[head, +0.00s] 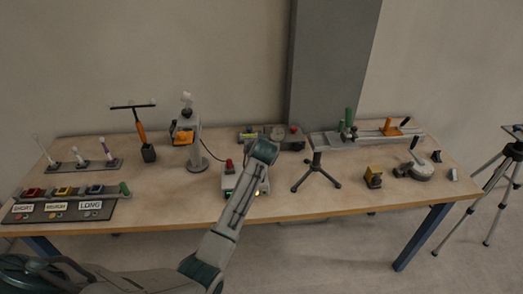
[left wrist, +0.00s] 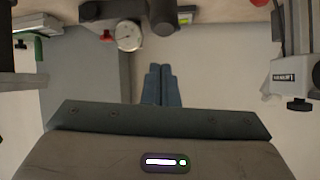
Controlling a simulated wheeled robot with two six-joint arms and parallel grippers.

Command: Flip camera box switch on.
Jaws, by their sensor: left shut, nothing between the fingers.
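The box I take for the camera box (head: 228,184) stands mid-table near the front edge, with a red knob (head: 229,166) on top. My left forearm crosses in front and covers much of it. Small lights glow low beside the arm. Its switch cannot be made out. My left gripper (left wrist: 162,85) shows in the left wrist view, fingers together and empty, apart from anything visible. In the head view its fingers are hidden or indistinct at the arm's end. My right gripper is out of view.
A block with a gauge (head: 277,133) stands behind my wrist; the gauge shows in the left wrist view (left wrist: 128,36). A black tripod stand (head: 316,172) is close on the right. Labelled switches (head: 90,206) lie far left. Bare tabletop (head: 165,200) lies left of the box.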

